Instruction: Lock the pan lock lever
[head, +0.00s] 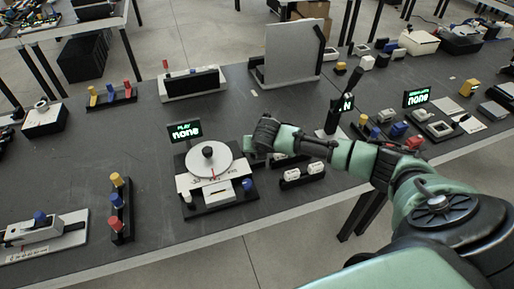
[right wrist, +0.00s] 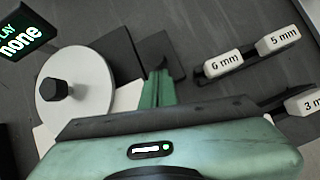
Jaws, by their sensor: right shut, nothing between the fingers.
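A pan unit with a white round disc (head: 222,163) and a black knob (head: 208,152) stands in front of my right arm. A display (head: 185,131) reading "PLAY none" rises behind it. The disc also shows in the right wrist view (right wrist: 92,82), at the left. A blue knob (head: 246,184) sits at the unit's front right corner; I cannot tell whether this is the pan lock lever. My right gripper (head: 250,146) is just right of the disc. In the right wrist view its green fingers (right wrist: 158,88) are together and empty, over a dark plate. My left gripper is not in view.
White blocks (head: 290,174) marked in mm sit on black holders right of the unit. A black rack with yellow, blue and red pegs (head: 118,208) stands to its left. A black upright lever device (head: 345,100) stands behind my forearm.

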